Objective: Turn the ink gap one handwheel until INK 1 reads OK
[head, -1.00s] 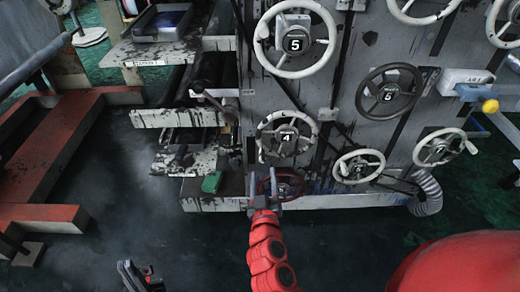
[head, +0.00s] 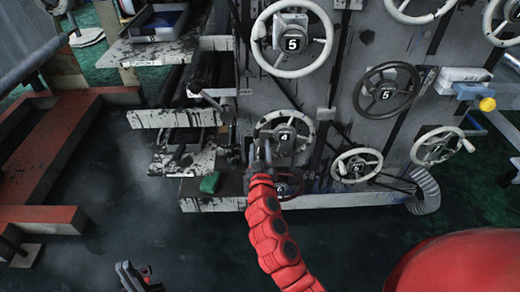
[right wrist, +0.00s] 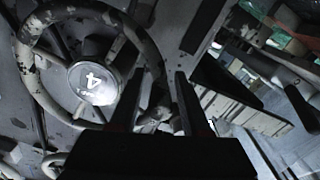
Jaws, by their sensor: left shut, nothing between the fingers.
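A worn pale handwheel marked 4 (head: 285,137) is on the machine's grey panel, above a dark red handwheel (head: 284,189). I cannot read which wheel is named ink gap one, and no INK 1 readout is legible. My right gripper (head: 262,155) is at the lower left of the wheel marked 4. In the right wrist view that wheel (right wrist: 92,82) fills the left, and my fingers (right wrist: 160,100) stand apart beside its rim, with a small pale part between or behind them. I cannot tell whether they touch it. My left gripper (head: 133,276) is shut, low at the left, away from the panel.
Other handwheels surround it: a pale one marked 5 (head: 291,44), a dark one marked 5 (head: 387,92) and a pale one (head: 357,165) at lower right. A green block (head: 209,183) lies on a ledge to the left.

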